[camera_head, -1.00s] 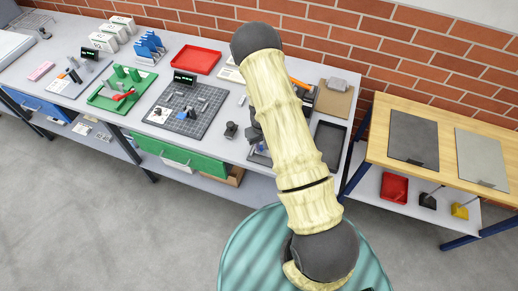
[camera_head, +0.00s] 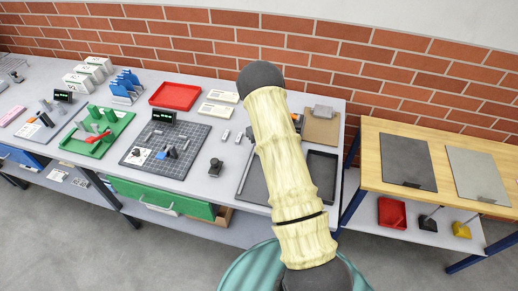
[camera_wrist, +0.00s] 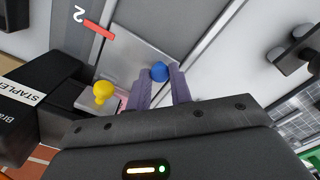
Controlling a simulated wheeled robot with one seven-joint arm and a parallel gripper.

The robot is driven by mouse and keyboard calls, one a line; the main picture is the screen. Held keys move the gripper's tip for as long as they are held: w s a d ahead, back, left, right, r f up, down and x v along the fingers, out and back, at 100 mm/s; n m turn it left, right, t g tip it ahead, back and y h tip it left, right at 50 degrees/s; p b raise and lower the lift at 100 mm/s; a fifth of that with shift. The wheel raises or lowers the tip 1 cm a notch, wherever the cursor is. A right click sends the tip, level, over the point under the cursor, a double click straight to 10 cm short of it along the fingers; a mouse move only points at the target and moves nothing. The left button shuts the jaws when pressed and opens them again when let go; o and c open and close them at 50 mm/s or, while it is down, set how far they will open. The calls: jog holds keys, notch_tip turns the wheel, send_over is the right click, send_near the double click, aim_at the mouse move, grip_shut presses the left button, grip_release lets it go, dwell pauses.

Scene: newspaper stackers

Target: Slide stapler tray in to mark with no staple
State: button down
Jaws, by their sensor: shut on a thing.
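In the wrist view, my gripper (camera_wrist: 161,84) has its two purple fingers closed around a round blue knob (camera_wrist: 160,71). The knob is at the edge of a grey plate (camera_wrist: 135,52), which looks like the stapler tray. A red mark line (camera_wrist: 98,29) with the numeral 2 (camera_wrist: 78,14) beside it lies at the upper left. A black block labelled STAPLER (camera_wrist: 28,118) is at the left, with a yellow knob (camera_wrist: 103,91) between it and my fingers. In the head view my arm hides the gripper and most of the stapler. I see no staple.
The head view shows a red tray (camera_head: 175,96), a green tray (camera_head: 85,142) and a grey gridded mat (camera_head: 190,160) along the bench. A dark tray (camera_head: 321,172) and a brown clipboard (camera_head: 318,132) are right of my arm. A wooden table (camera_head: 450,140) stands further right.

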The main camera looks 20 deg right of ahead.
jog(key=shift+w+d+r, duration=0.1)
jog(key=shift+w, duration=0.15)
jog(key=c, duration=1.3)
grip_release()
jog(key=shift+w, duration=0.1)
jog(key=shift+o, duration=0.2)
jog(key=shift+d, duration=0.2)
jog(key=shift+s+a, duration=0.1)
jog(key=shift+s, duration=0.1)
jog(key=shift+w+r, duration=0.1)
jog(key=shift+r, duration=0.45)
notch_tip(320, 180, up, 16)
jog(key=b, duration=0.4)
jog(key=shift+s+r, duration=0.1)
jog(key=shift+s, duration=0.1)
